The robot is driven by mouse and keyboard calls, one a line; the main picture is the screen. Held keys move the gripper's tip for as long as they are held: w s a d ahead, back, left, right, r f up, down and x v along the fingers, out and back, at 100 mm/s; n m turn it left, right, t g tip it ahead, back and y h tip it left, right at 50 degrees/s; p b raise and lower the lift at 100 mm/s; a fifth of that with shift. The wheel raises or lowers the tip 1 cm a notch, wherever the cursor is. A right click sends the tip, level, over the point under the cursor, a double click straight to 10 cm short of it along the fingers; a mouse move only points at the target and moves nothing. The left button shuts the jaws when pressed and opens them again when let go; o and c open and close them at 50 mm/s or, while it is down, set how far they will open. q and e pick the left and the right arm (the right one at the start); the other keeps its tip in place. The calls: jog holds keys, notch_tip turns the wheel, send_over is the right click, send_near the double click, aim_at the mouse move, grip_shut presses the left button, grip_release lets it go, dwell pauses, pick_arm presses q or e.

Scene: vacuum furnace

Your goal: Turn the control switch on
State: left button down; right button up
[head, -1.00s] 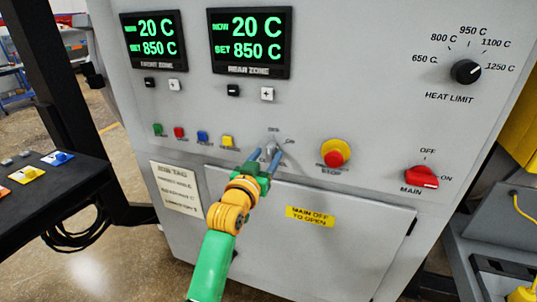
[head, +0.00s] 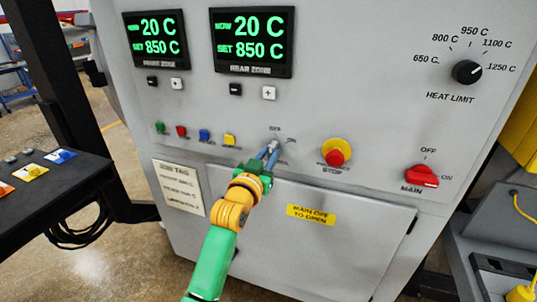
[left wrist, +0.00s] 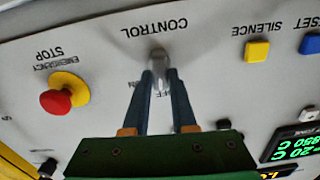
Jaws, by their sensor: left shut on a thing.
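The control switch (head: 274,147) is a small grey knob on the furnace's front panel, left of the red stop button. In the left wrist view the knob (left wrist: 159,59) shows upside down beside the word CONTROL, with OFF and ON marks partly covered by the fingers. My left gripper (head: 270,153) reaches up to it from below, and its two blue-grey fingers (left wrist: 160,76) are shut on the knob, one on each side. Which mark the knob points at cannot be told. My right gripper is not in view.
The red emergency stop button (head: 336,155) on its yellow base sits close to the right. The red main switch (head: 422,176) is farther right. A yellow button (head: 230,140) is close to the left. A dark table (head: 45,185) stands at the left.

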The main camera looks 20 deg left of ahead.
pick_arm(q)
jog(key=m+p, duration=0.1)
jog(key=m, duration=0.2)
jog(key=shift+r+p, duration=0.15)
jog(key=shift+p, duration=0.15)
jog(key=m+p, duration=0.1)
jog(key=m, duration=0.2)
jog(key=shift+d, duration=0.1)
jog(key=m, duration=0.2)
jog(key=m+p, duration=0.1)
jog(key=m, duration=0.1)
jog(key=shift+d+f+m, duration=0.1)
jog(key=shift+f+m, duration=0.1)
jog(key=shift+m, duration=0.5)
jog(key=c, duration=0.7)
grip_release()
jog(key=shift+s+f, duration=0.1)
